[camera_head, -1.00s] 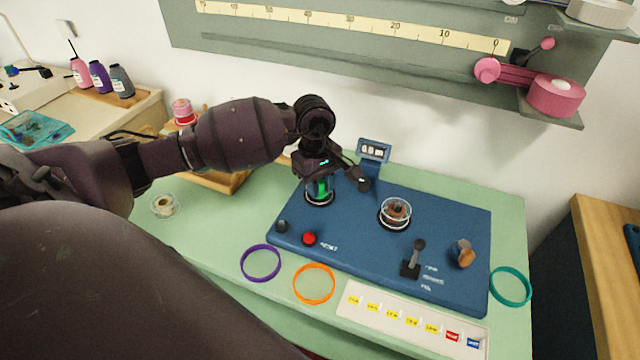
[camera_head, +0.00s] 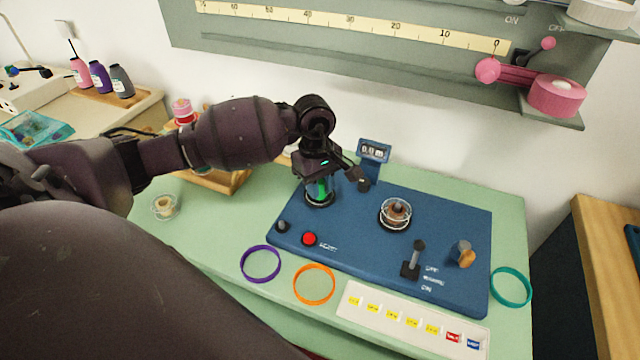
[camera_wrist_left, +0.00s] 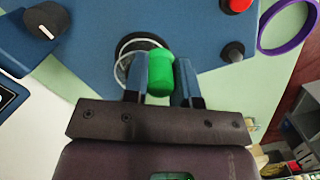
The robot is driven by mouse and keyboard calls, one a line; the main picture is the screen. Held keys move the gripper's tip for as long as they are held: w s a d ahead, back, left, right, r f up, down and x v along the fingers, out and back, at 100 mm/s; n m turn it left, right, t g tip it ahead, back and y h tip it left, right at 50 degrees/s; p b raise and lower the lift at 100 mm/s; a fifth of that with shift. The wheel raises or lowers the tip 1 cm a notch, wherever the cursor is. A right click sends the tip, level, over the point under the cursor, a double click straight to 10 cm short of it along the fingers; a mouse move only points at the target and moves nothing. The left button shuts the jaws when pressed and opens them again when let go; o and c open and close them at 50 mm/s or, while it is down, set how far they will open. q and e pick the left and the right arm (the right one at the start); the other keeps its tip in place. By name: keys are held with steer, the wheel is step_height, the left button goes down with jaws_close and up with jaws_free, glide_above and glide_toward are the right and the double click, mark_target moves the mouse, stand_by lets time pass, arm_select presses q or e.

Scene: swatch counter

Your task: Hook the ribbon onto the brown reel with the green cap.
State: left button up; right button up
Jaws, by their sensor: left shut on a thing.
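My left gripper (camera_head: 320,176) is over the left end of the blue machine, shut on the green cap (camera_wrist_left: 160,73). In the left wrist view the cap sits between both fingers, above a dark round seat with a thin pale ring. In the head view the green cap (camera_head: 320,189) shows below the gripper, partly hidden, and I cannot tell whether it touches the seat. The brown reel (camera_head: 397,209) stands to the right on the machine, inside a clear ring. I cannot make out a ribbon running between them. My right gripper is not in view.
The blue machine (camera_head: 350,235) carries a red button (camera_head: 309,239), a lever (camera_head: 416,255), an orange-and-grey knob (camera_head: 464,254) and a small display (camera_head: 374,149). Purple (camera_head: 261,264), orange (camera_head: 314,285) and teal (camera_head: 511,287) rings lie around its front. A ruler board (camera_head: 350,30) hangs behind.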

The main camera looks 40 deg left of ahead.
arm_select(q)
steer(key=shift+w+a+r+p, duration=0.1)
steer(key=shift+a+r+p, duration=0.15)
steer(key=shift+r, duration=0.5)
steer(key=shift+a+r+p, duration=0.1)
steer(key=shift+r+p, duration=0.1)
steer(key=shift+r, duration=0.5)
steer(key=shift+d+r+p, duration=0.15)
steer(key=shift+r+p, duration=0.15)
steer(key=shift+r, duration=0.65)
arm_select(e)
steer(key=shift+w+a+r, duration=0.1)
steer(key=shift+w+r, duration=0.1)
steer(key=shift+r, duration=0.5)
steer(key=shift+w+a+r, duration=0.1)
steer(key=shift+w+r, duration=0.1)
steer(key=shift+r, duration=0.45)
